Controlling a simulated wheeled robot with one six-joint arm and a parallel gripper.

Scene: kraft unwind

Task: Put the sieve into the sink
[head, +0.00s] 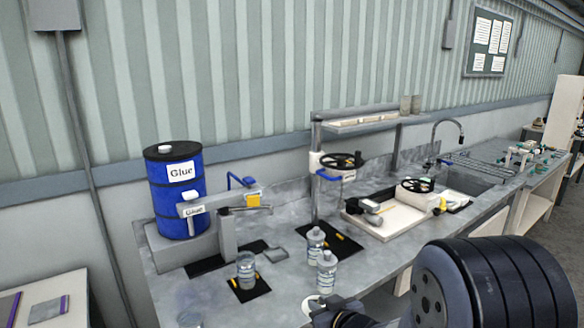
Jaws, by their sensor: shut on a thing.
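My gripper (333,311) is at the bottom edge, low over the front of the grey worktop, with my arm filling the lower right. A pale round piece (312,304) shows at its fingertips; I take it to be the sieve, held in the shut jaws. Most of it is hidden or cut off by the gripper and the frame's edge. The sink (478,174) is a sunken grey basin at the far right of the worktop, well away from the gripper. A curved tap (447,123) stands behind it.
Two labelled bottles (315,242) and a clear beaker (245,268) stand near the gripper. A blue glue drum (177,195) is at the left. A cream tray (384,221) with a handwheel device lies between gripper and sink. A shelf (355,123) rises behind.

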